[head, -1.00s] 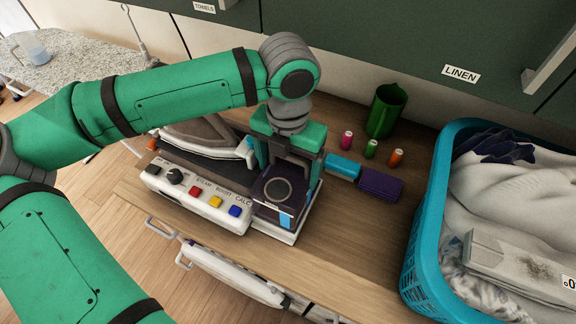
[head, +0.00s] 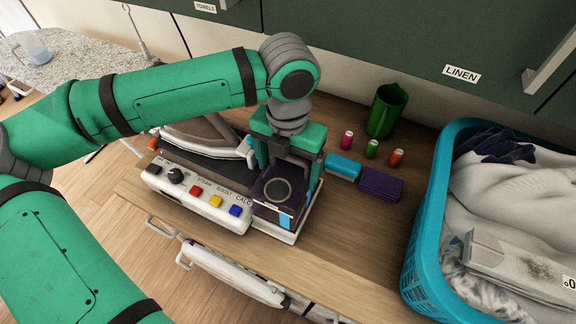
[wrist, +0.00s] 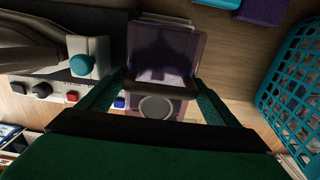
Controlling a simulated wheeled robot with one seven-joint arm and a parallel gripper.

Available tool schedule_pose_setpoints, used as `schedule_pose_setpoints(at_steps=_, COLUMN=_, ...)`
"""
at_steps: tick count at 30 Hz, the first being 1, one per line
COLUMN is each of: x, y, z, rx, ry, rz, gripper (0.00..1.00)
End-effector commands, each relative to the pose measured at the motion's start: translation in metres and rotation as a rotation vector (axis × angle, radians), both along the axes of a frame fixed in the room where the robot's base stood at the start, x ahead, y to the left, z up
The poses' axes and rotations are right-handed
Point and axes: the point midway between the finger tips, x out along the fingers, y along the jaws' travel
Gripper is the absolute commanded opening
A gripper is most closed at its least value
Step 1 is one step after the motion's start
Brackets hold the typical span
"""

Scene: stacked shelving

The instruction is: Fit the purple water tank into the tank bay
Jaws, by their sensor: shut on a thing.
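The purple water tank (head: 272,211) is dark and see-through, with a round ring on its top and a light blue patch on its front side. It sits at the right end of the white steam station (head: 205,204), over the white-edged tank bay (head: 299,225). My gripper (head: 284,160) is above the tank's back part and shut on it. In the wrist view the two green fingers of my gripper (wrist: 155,92) flank the tank (wrist: 165,50). The tank hides the bay's inside, so I cannot tell how deep it sits.
A teal block (head: 343,167) and a purple block (head: 381,184) lie right of the tank. Small pink, green and orange cans and a green jug (head: 386,110) stand behind. A teal laundry basket (head: 424,225) is at the right. Counter before it is clear.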

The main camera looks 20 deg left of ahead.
Motion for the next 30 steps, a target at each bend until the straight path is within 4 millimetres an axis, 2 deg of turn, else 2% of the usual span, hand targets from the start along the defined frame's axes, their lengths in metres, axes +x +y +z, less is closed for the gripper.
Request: schedule_pose_setpoints(at_steps=30, x=0.001, y=0.0, z=-0.01, rx=-0.001, ry=-0.003, rz=0.0, gripper=0.22)
